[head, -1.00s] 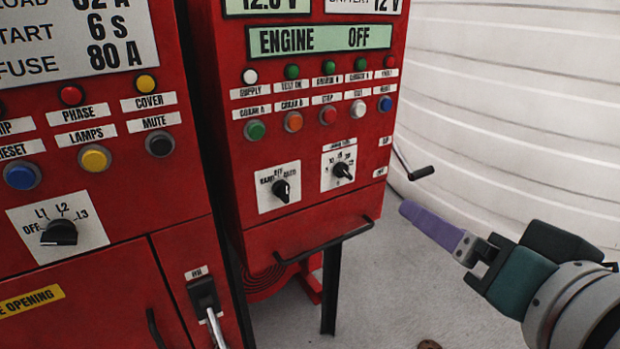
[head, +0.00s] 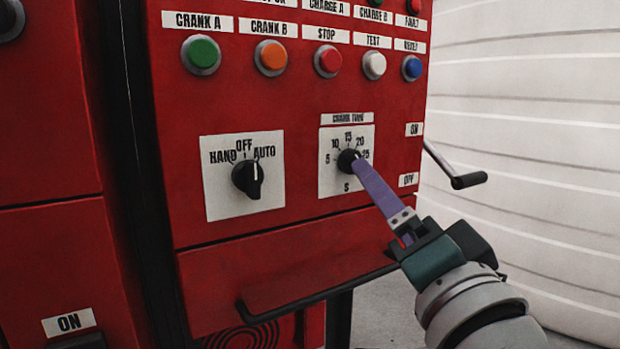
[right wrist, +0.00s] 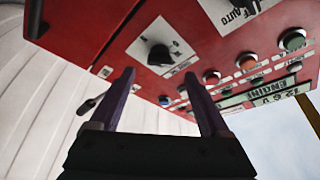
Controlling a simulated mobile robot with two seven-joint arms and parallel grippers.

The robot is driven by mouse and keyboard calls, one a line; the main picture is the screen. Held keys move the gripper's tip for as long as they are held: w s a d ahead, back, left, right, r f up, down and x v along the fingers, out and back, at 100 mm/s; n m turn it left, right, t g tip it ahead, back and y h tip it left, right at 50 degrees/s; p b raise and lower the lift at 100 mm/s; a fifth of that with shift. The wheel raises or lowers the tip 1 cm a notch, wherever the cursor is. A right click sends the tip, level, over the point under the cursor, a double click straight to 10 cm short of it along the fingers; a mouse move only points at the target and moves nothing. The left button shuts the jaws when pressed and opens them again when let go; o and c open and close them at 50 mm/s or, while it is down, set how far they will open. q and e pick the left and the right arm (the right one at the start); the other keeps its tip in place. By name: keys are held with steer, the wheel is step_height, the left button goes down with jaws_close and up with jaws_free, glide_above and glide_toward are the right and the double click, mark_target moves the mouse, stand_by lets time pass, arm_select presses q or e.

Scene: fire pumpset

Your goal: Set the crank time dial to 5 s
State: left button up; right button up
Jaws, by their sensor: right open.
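The crank time dial is a small black knob (head: 348,160) on a white plate (head: 330,183) marked 5, 10, 15, 20 and 25, with an S below. Its pointer seems turned to the right side, near 20 to 25; the exact reading is unclear. My right gripper (head: 362,170) has its purple fingers reaching up to the dial from the lower right, overlapping its edge in the head view. In the right wrist view the fingers (right wrist: 157,76) are spread apart and empty, with the dial knob (right wrist: 159,54) beyond, between their tips. Contact cannot be told. My left gripper is out of view.
A HAND/OFF/AUTO selector (head: 247,178) sits left of the dial. Coloured buttons, including a red stop button (head: 327,61), line up above. A black handle bar (head: 320,293) juts out below, and a crank lever (head: 455,170) sticks out at right.

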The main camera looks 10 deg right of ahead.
mark_target(347, 156)
steer(key=x, duration=0.6)
steer(key=shift+w+b, duration=0.3)
steer(key=shift+b, duration=0.1)
jaws_close()
